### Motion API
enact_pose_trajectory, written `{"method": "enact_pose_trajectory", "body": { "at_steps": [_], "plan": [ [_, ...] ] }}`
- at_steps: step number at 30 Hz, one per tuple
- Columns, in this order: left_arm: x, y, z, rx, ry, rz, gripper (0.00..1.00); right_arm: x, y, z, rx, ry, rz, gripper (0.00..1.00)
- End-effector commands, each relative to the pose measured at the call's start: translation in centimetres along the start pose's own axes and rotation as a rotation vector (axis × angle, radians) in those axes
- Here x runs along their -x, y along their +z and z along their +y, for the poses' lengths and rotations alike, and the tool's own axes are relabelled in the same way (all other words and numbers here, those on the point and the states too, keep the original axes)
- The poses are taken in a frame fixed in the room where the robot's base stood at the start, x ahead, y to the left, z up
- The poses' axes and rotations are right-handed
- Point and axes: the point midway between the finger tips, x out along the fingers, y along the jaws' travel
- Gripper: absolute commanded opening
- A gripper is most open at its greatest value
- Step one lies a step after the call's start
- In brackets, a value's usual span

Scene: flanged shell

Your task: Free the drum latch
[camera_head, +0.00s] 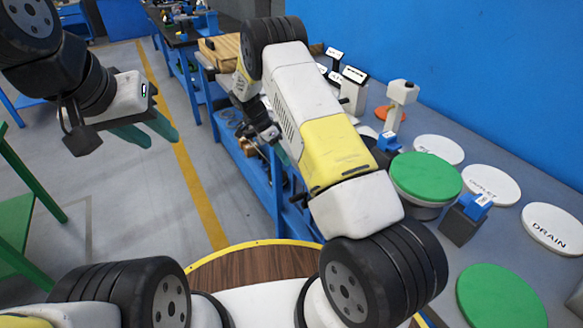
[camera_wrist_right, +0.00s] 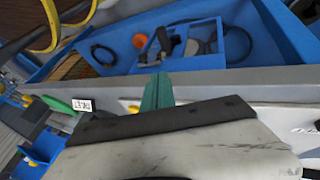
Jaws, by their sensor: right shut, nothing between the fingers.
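A round drum with a green lid (camera_head: 425,178) stands on the grey bench at the right. Small blue-topped dark blocks sit beside it, one at the front right (camera_head: 467,217) and one at the back left (camera_head: 388,143). I cannot tell which part is the latch. My left gripper (camera_head: 160,140) hangs over the floor at the left, its green fingers apart and empty. My right gripper (camera_head: 283,156) is mostly hidden behind its own arm, left of the bench. In the right wrist view its green fingers (camera_wrist_right: 157,92) are together with nothing between them, away from the drum.
White discs lie on the bench, one marked DRAIN (camera_head: 553,229). Another green disc (camera_head: 500,296) lies nearer. A white post (camera_head: 398,105) stands behind the drum. A blue bin (camera_wrist_right: 205,48) with cables and small parts shows past the right fingers. Open floor lies at the left.

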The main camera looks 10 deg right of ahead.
Motion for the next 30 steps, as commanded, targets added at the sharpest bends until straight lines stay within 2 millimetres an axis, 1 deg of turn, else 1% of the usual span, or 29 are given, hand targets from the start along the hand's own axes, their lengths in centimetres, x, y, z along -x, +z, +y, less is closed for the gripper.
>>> {"method": "enact_pose_trajectory", "body": {
  "at_steps": [8,11,14,17,24,26,30],
  "plan": [
    [0.0,0.0,0.0,0.0,0.0,0.0,0.36,0.0,0.0,0.0,0.001,-0.001,-0.001,0.0],
    [0.0,0.0,0.0,0.0,0.0,0.0,0.36,-0.6,0.0,0.0,0.0,0.0,-0.001,0.0],
    [0.0,0.0,0.0,0.0,0.0,0.0,0.36,-1.8,-0.1,0.1,0.0,0.003,-0.002,0.0],
    [0.0,0.0,0.0,0.0,0.0,0.0,0.36,-3.7,0.0,0.1,0.002,0.004,-0.002,0.0],
    [0.0,0.0,0.0,0.0,0.0,0.0,0.36,-8.9,0.0,0.1,0.001,0.004,-0.002,0.0],
    [0.0,0.0,0.0,0.0,0.0,0.0,0.36,-10.1,0.0,0.1,0.001,0.003,-0.003,0.0],
    [0.0,0.0,0.0,0.0,0.0,0.0,0.36,-11.4,0.3,1.6,0.003,0.0,-0.003,0.0]
  ]
}}
